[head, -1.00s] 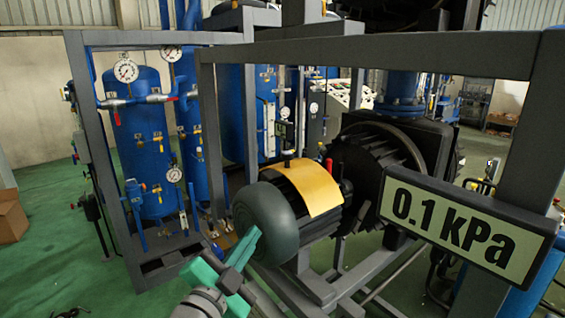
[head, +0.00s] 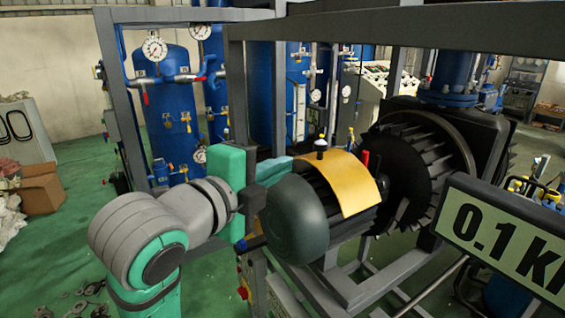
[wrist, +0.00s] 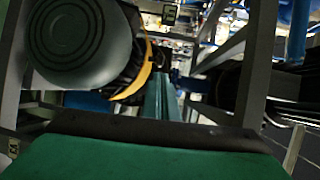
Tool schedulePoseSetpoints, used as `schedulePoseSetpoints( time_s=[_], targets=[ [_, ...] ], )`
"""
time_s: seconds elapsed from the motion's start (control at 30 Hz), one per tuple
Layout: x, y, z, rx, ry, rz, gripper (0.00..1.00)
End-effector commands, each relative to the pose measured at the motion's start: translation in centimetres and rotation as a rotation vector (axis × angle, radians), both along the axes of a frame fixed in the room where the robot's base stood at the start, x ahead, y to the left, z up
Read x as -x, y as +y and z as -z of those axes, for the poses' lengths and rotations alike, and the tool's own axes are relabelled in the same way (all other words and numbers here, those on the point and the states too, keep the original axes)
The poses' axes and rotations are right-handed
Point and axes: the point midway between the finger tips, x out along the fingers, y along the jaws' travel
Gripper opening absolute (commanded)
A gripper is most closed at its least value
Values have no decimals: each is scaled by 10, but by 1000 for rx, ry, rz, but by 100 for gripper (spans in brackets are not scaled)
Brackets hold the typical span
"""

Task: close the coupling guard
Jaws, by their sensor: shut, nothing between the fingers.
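The coupling guard (head: 347,183) is a yellow curved plate lying over the top of the dark motor (head: 293,222), beside the large black finned housing (head: 425,165). In the wrist view the yellow edge of the guard (wrist: 147,78) shows as a crescent behind the round motor end (wrist: 80,45). My gripper (head: 277,168) is on the far left side of the motor, its teal fingers partly hidden behind the motor and wrist. In the wrist view my gripper's fingers (wrist: 160,98) are together and empty, to the right of the guard and apart from it.
A grey frame (head: 235,95) stands around the machine, with a bar across above it. A "0.1 kPa" display (head: 510,235) is at the right. A black knob (head: 320,150) and a red handle (head: 365,160) stick up near the guard. Blue tanks (head: 165,80) stand behind.

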Motion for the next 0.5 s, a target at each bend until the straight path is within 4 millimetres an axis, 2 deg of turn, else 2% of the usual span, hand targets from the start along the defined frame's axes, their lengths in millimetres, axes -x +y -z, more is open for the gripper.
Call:
schedulePoseSetpoints(
  time_s=[0.23,0.5],
  targets=[
    [-41,-27,6,3,2,11,0],
    [-83,-41,12,5,1,-1,0]
  ],
)
